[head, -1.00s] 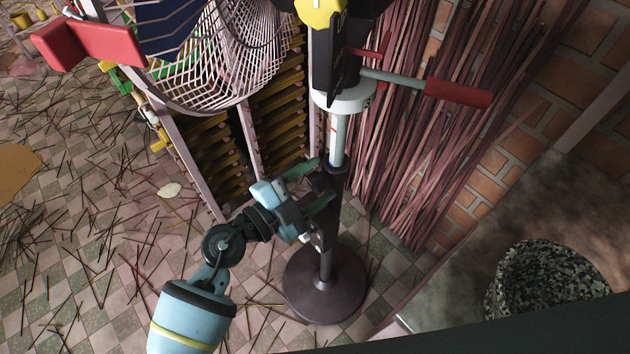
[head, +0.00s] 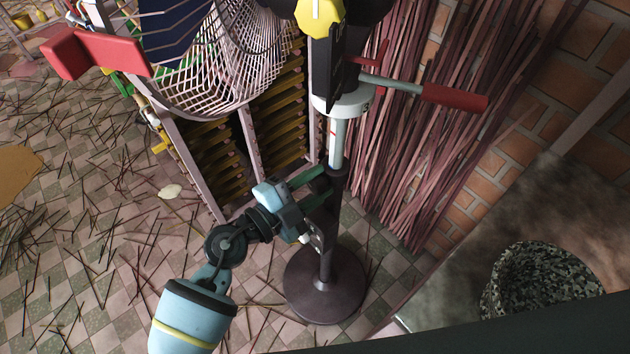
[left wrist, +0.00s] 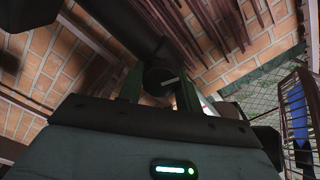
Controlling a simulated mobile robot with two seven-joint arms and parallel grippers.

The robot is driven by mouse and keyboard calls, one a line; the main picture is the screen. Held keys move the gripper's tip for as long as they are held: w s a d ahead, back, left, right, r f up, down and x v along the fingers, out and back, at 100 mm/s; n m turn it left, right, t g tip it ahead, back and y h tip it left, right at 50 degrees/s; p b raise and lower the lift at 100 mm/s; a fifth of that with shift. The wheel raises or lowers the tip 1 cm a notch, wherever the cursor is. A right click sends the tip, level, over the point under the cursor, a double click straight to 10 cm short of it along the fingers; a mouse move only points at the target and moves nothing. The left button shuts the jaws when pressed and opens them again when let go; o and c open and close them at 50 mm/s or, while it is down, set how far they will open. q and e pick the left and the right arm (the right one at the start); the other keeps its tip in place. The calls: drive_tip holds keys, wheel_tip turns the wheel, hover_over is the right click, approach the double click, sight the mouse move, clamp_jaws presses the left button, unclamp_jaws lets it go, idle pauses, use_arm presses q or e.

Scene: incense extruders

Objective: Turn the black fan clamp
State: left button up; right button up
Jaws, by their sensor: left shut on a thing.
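The black fan stand (head: 325,255) rises from a round base on the tiled floor. Its clamp is a round black knob with a pale mark (left wrist: 160,80), seen in the left wrist view between my green fingers. In the head view the knob is mostly hidden by my left gripper (head: 319,187), which reaches the stand from the left, just below the pale upper tube (head: 338,145). My left gripper is shut on the knob. My right gripper is in neither view.
Above the clamp are a white collar and a red-handled bar (head: 450,97). Wire fan guards (head: 240,60) and a rack stand behind to the left. Bundled red sticks (head: 410,130) lean on the brick wall. A speckled pot (head: 540,285) is at right. Loose sticks litter the floor.

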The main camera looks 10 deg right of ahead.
use_arm(q)
drive_tip(key=o, duration=1)
drive_tip(key=shift+a, duration=0.1)
drive_tip(key=shift+p+v, duration=0.35)
drive_tip(key=shift+v, duration=3.5)
